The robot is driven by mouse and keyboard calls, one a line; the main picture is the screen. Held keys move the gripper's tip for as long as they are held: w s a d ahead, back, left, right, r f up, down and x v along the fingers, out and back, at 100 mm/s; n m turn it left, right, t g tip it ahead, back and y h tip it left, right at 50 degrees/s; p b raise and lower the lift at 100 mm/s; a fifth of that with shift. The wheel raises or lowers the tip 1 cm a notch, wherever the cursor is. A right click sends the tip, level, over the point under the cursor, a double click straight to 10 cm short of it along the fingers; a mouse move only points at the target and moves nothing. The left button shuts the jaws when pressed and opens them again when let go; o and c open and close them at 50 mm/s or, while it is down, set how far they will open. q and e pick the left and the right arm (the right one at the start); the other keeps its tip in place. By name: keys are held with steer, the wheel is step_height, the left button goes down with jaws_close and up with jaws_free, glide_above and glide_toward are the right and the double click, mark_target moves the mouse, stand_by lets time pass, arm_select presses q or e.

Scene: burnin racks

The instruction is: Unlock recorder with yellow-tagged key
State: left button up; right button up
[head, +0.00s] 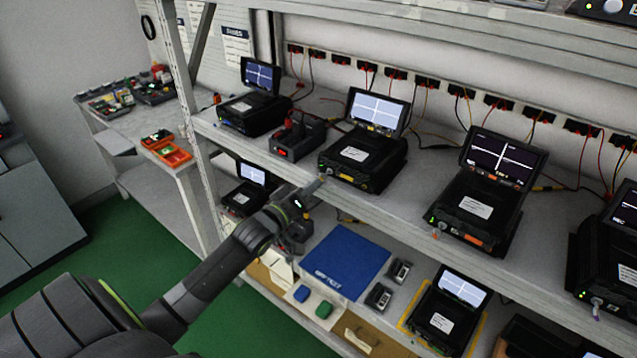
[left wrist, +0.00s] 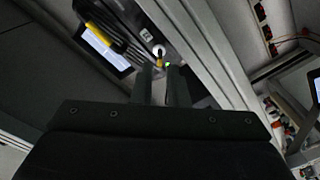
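A black recorder (head: 362,160) with a lit screen and a yellow label (head: 352,177) stands on the upper shelf. My left gripper (head: 318,184) is at the recorder's front left corner. In the left wrist view, my left gripper's two fingers (left wrist: 162,84) stand apart. A small yellow piece (left wrist: 159,63), seemingly the key's tag or head, shows between the fingertips, just below a round pale lock face (left wrist: 158,50). No clear contact between fingers and yellow piece is visible. A green light (left wrist: 168,65) glows beside it. My right gripper is not in view.
Other recorders stand along the shelf, one with an orange label (head: 474,237) to the right. A black box with a red part (head: 293,146) stands close on the left. The lower shelf holds a blue mat (head: 340,258). Shelf posts and edges bound the space near my left arm.

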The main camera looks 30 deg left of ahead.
mark_target(327, 171)
arm_select(q)
steer(key=w, duration=0.3)
steer(key=shift+w+d, duration=0.1)
steer(key=shift+w, duration=0.25)
steer(key=shift+c, duration=0.2)
jaws_close()
